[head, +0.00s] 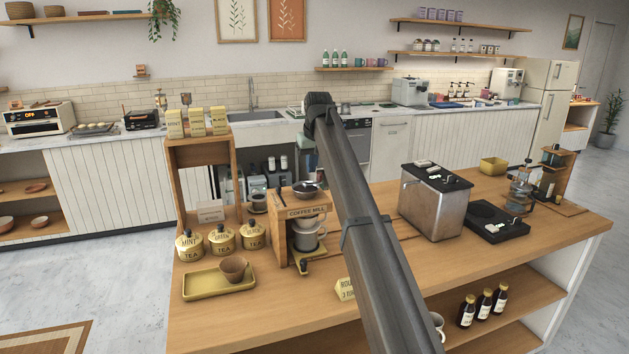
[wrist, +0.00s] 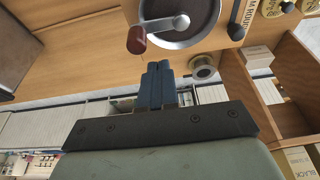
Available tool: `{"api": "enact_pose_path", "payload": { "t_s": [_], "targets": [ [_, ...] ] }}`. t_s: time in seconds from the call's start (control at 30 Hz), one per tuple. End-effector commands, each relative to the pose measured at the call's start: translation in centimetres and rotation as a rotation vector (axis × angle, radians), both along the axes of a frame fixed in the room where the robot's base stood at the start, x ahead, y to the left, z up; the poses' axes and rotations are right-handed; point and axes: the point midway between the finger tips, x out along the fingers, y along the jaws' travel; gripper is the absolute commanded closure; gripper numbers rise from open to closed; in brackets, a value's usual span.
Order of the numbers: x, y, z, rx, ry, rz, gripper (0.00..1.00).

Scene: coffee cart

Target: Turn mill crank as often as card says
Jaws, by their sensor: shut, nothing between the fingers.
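The wooden coffee mill (head: 307,212) stands on the counter, with a cup on the stand in its front. Its dark round top shows in the wrist view (wrist: 205,30), with a silver crank arm (wrist: 163,25) ending in a red-brown knob (wrist: 137,41). My gripper (wrist: 158,66) is shut and empty. In the wrist picture its tips lie just below the knob and appear apart from it; height is hard to judge. In the head view the gripper is not discernible. A yellow card (head: 346,289) at the front shows "ROU" and "3"; my arm hides the rest.
Several tea tins (head: 222,239) and a yellow tray (head: 218,283) with a brown cup (head: 233,269) are left of the mill. A wooden stand (head: 172,180) with tea boxes rises behind. A metal machine (head: 432,207) and black scale (head: 494,221) stand right.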

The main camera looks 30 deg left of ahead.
Motion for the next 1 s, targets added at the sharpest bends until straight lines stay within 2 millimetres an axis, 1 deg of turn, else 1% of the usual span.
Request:
{"api": "enact_pose_path", "payload": {
  "t_s": [0.43, 1.0],
  "targets": [
    [0.0, 0.0, -0.1, 0.0, 0.0, 0.0, 1.0],
    [0.0, 0.0, -1.0, 0.0, 0.0, 0.0, 1.0]
  ]
}}
